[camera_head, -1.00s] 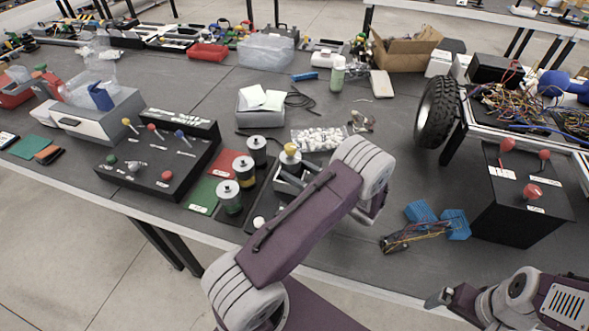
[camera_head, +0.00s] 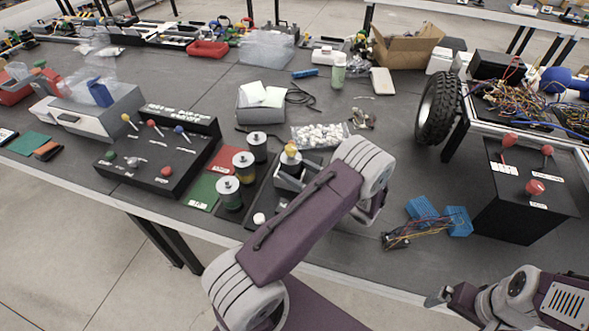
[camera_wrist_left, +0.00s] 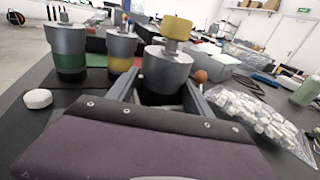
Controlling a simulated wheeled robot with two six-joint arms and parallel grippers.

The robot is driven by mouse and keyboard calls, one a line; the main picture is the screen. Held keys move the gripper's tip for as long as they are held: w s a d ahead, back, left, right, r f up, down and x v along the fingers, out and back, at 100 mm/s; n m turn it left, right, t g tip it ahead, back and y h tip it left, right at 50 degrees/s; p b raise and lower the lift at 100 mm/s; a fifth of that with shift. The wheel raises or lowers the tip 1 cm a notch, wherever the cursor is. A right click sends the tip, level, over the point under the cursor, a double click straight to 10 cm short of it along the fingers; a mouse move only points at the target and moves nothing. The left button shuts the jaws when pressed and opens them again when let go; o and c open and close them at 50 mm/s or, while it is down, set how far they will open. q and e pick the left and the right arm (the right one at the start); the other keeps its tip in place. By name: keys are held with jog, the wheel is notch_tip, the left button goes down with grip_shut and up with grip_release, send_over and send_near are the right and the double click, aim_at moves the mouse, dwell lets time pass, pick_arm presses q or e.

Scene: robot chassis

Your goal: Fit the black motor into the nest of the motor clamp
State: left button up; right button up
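The black-banded motor (camera_head: 257,148) stands upright at the back of a row, with the yellow-banded motor (camera_head: 243,167) and green-banded motor (camera_head: 228,195) in front. The grey motor clamp (camera_head: 286,181) is right of the row, partly behind my left arm. A yellow knob (camera_head: 290,152) tops a grey cylinder there; the knob (camera_wrist_left: 177,29) and cylinder (camera_wrist_left: 167,72) show large in the left wrist view. The green-banded (camera_wrist_left: 68,50) and yellow-banded (camera_wrist_left: 121,48) motors stand left of it. My right gripper (camera_head: 440,298) is low at right, away from the clamp.
A black control box (camera_head: 160,160) with levers stands left. A bag of white pieces (camera_head: 320,136) lies behind the clamp. A small white disc (camera_head: 259,219) lies in front. Blue blocks (camera_head: 440,215) with wires and a black lever box (camera_head: 525,195) are right.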

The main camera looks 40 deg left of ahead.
pick_arm(q)
jog(key=shift+w, duration=0.1)
jog(key=d, duration=0.8)
jog(key=shift+s+d+r, duration=0.25)
jog(key=shift+d, duration=0.05)
jog(key=shift+s+d, duration=0.15)
jog(key=shift+d, duration=0.1)
